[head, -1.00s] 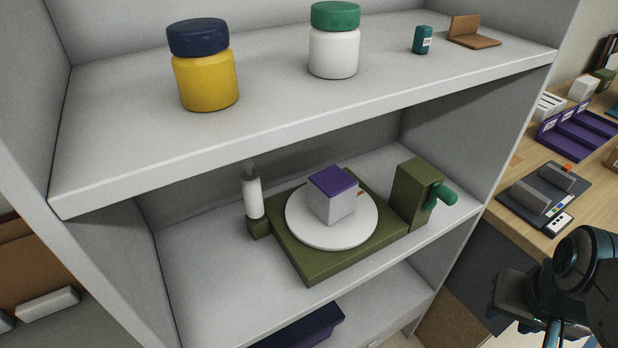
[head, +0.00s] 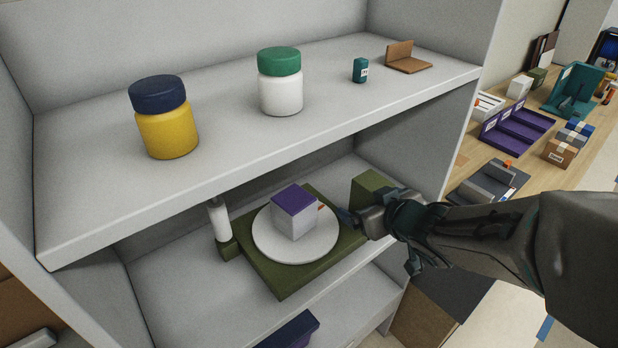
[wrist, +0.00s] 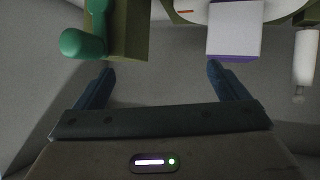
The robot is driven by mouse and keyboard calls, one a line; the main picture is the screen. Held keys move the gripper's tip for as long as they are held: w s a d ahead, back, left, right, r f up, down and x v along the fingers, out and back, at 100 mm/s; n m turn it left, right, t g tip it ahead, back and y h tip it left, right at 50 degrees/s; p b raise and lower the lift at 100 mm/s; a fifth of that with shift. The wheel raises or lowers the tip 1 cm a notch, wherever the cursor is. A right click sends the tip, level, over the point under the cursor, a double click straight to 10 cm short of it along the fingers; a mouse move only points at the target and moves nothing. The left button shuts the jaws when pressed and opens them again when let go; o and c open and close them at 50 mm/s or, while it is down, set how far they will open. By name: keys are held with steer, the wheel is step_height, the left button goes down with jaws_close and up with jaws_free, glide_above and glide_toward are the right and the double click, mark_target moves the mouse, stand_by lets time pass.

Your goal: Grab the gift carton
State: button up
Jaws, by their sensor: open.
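The gift carton, a white box with a purple top (head: 294,210), sits on a round white plate (head: 268,246) of an olive-green stand (head: 284,283) on the middle shelf. My gripper (head: 378,238) is open and empty, to the right of the carton at the shelf's front. In the wrist view the carton (wrist: 235,28) is at the upper right, just beyond the right finger's tip. The gap between my open fingers (wrist: 161,68) lies left of it. A small red-orange mark shows beside the carton. My arm partly hides the green block right of the stand.
The green block with a round green knob (wrist: 82,43) is ahead of my left finger in the wrist view. A white cylinder (head: 219,220) stands left of the plate. The upper shelf (head: 230,140) overhangs from above, bearing jars.

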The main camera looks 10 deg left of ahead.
mark_target(294, 197)
steer(key=s+a+n+g+y, duration=0.3)
steer(key=s+a+y, duration=0.15)
steer(key=a, duration=0.35)
steer(key=x, duration=0.3)
steer(key=b+x, duration=0.1)
steer(key=x, duration=0.3)
steer(key=shift+w+d+r, duration=0.1)
steer(key=shift+w, duration=0.35)
steer(key=shift+w+x, duration=0.25)
steer(key=shift+x, duration=2.9)
steer(key=shift+r, duration=0.2)
steer(key=c, duration=1.2)
steer(key=shift+c, duration=0.3)
steer(key=shift+r, duration=0.1)
